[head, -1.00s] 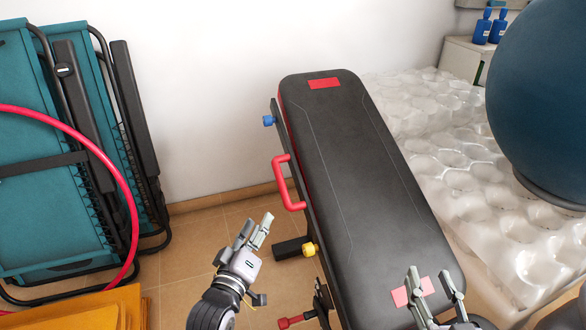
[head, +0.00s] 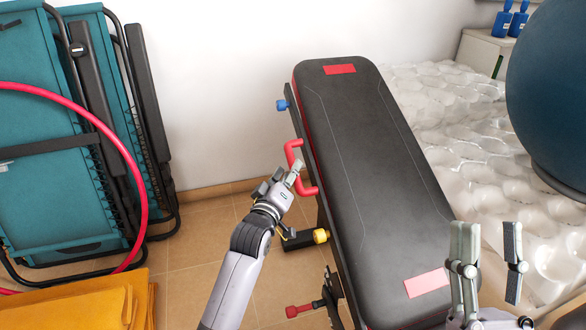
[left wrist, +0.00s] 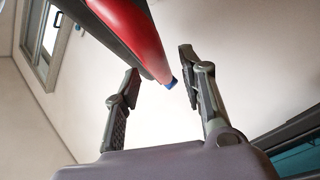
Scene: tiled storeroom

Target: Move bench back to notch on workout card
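The bench back (head: 375,180) is a long black padded board with red patches, sloping across the middle of the head view. A red handle (head: 297,165) sticks out from its left side, between a blue knob (head: 282,105) and a yellow knob (head: 320,236). My left gripper (head: 284,178) is at the handle; contact is unclear. In the left wrist view its fingers (left wrist: 160,68) are spread, with the bench's red underside (left wrist: 135,32) beyond them. My right gripper (head: 487,250) is open and empty over the pad's near right edge. I see no workout card.
Folded teal loungers (head: 70,190) and a red hoop (head: 138,165) stand at left, above a yellow stack (head: 90,305). Bubble-textured white sheeting (head: 470,140) and a big blue ball (head: 555,100) lie to the right.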

